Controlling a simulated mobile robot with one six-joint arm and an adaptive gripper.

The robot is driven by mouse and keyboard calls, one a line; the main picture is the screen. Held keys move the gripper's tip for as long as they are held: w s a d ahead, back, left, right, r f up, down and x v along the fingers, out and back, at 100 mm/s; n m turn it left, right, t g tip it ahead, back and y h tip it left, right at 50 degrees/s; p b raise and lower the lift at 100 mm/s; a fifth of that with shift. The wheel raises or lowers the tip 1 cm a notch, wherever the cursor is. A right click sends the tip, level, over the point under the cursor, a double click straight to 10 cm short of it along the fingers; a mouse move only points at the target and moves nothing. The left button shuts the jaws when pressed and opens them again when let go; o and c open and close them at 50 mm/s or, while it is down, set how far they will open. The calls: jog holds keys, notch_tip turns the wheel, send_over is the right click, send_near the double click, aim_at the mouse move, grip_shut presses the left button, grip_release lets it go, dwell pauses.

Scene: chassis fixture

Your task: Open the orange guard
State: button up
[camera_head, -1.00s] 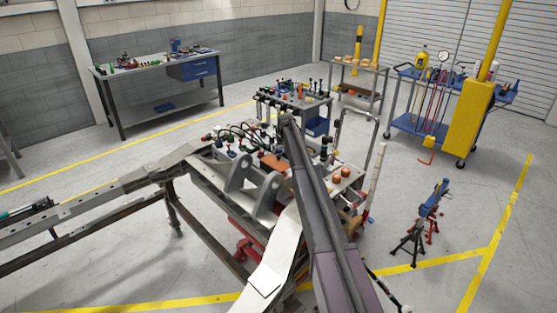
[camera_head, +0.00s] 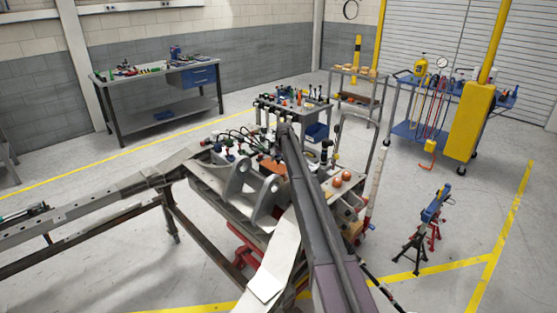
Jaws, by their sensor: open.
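A small orange part (camera_head: 271,166), perhaps the guard, lies among the fittings on the chassis fixture (camera_head: 212,191), behind two grey upright lugs (camera_head: 241,178). It is partly hidden by the lugs and my arm, and is too small to tell how far open it stands. Two round orange knobs (camera_head: 341,180) sit on the fixture to the right of my arm. My dark arm reaches from the bottom up over the fixture and ends close to the right of the orange part. My gripper cannot be made out; it seems hidden behind the arm.
Long chassis rails (camera_head: 92,211) run to the left. A small tool cart (camera_head: 291,104) stands close behind the fixture. A blue-and-red stand (camera_head: 434,206) is at the right. A workbench (camera_head: 157,79) and a blue trolley (camera_head: 410,105) stand farther back.

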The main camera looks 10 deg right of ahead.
grip_shut()
jog(key=shift+d, duration=0.3)
jog(key=shift+a+r+t, duration=0.1)
jog(key=shift+a+t, duration=0.2)
